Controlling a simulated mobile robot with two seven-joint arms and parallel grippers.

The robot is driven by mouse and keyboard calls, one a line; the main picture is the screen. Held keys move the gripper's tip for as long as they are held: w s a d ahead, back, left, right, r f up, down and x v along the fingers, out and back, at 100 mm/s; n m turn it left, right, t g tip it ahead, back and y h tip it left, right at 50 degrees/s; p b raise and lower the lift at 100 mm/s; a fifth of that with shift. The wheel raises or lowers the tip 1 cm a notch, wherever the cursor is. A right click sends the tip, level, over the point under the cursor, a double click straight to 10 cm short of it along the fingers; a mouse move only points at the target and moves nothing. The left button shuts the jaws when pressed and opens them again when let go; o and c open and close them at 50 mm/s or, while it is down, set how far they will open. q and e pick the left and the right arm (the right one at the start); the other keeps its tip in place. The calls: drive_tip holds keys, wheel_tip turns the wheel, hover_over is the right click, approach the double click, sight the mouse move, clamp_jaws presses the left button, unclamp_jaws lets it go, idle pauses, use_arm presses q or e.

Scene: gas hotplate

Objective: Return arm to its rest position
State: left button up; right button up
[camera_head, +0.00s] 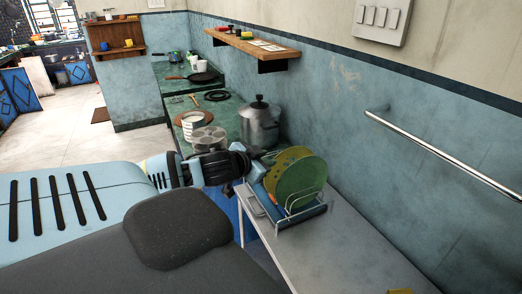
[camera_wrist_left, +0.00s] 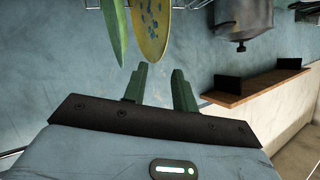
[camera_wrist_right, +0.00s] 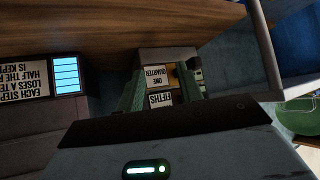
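My left arm comes in from the left in the head view. Its left gripper (camera_head: 258,170) is beside the dish rack (camera_head: 300,218), close to the yellow plate (camera_head: 283,165) and the green plate (camera_head: 302,182) standing there. In the left wrist view, the left gripper (camera_wrist_left: 160,78) has its two fingers apart with nothing between them. The yellow plate (camera_wrist_left: 152,30) and green plate (camera_wrist_left: 115,25) show beyond the fingertips. In the right wrist view, the right gripper (camera_wrist_right: 162,78) has its fingers apart. Lettered labels show between them; I cannot tell their depth. The right gripper is out of the head view.
The rack stands on a white table (camera_head: 340,250) along the blue wall. Behind it, a green counter (camera_head: 225,115) carries a large pot (camera_head: 260,125) and tins. A wall shelf (camera_head: 250,45) and metal rail (camera_head: 440,150) project from the wall. Open floor (camera_head: 80,135) lies left.

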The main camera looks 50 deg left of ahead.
use_arm(q)
drive_tip(key=shift+v, duration=0.8)
drive_tip(key=s+d+f+g+h, duration=0.1)
drive_tip(key=s+d+f, duration=0.25)
drive_tip(key=f, duration=0.45)
drive_tip(key=s+d+f+g, duration=0.1)
drive_tip(key=s+d+f, duration=0.1)
drive_tip(key=s+f, duration=0.35)
drive_tip(key=s+d+f+g+h, duration=0.1)
drive_tip(key=s+d+f, duration=0.15)
drive_tip(key=f, duration=0.65)
drive_tip(key=s+d+f+h, duration=0.1)
drive_tip(key=s+d+f, duration=0.4)
drive_tip(key=d, duration=0.4)
drive_tip(key=s+d+f+h, duration=0.1)
drive_tip(key=s+d+f, duration=0.5)
drive_tip(key=d, duration=0.4)
drive_tip(key=shift+d+g+h, duration=0.2)
drive_tip(key=shift+g+h, duration=0.1)
drive_tip(key=shift+g, duration=0.1)
